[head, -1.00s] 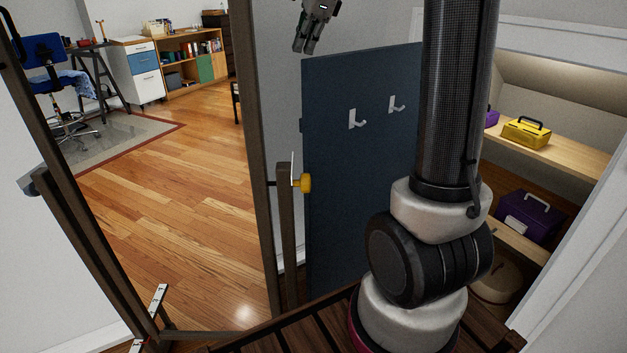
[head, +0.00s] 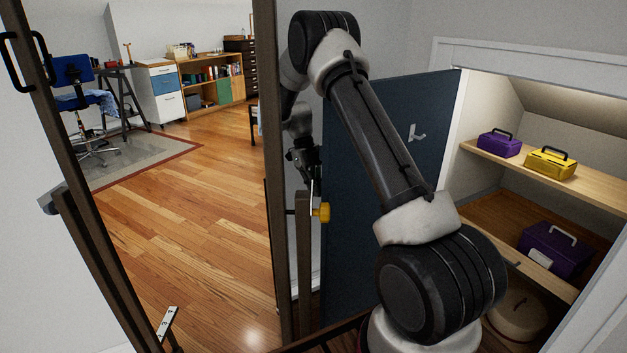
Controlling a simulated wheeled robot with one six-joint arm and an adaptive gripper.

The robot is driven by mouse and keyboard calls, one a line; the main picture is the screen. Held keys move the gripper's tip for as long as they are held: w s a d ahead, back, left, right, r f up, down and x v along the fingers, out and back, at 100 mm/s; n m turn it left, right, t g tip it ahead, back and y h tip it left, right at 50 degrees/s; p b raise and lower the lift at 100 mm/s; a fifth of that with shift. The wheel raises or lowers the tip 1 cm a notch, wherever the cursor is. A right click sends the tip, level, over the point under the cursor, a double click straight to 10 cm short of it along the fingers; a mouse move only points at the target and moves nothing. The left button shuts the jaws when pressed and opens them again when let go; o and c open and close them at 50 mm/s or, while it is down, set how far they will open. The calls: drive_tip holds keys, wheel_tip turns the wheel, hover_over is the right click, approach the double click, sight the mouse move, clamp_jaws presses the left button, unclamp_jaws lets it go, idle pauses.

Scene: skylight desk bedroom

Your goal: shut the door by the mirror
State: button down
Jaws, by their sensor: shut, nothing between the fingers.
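The dark blue door (head: 358,220) stands open, its hooked face toward me and its right side by the lit closet opening. A metal hook (head: 416,133) shows on it; my arm hides part of the face. The tall dark-framed mirror (head: 270,150) stands left of the door and shows a room in its glass. My gripper (head: 309,183) is shut and empty, pointing down in the narrow gap between the mirror frame and the door's left edge. I cannot tell whether it touches the door.
A mirror post with a yellow knob (head: 321,212) stands close below my gripper, in front of the door's left edge. In the closet, purple (head: 498,144) and yellow (head: 550,164) boxes sit on a shelf (head: 600,185); a larger purple box (head: 553,248) is below.

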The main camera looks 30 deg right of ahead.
drive_tip(key=s+d+f, duration=0.1)
drive_tip(key=s+f, duration=0.3)
drive_tip(key=s, duration=0.1)
drive_tip(key=shift+s+d, duration=0.15)
drive_tip(key=shift+s, duration=0.05)
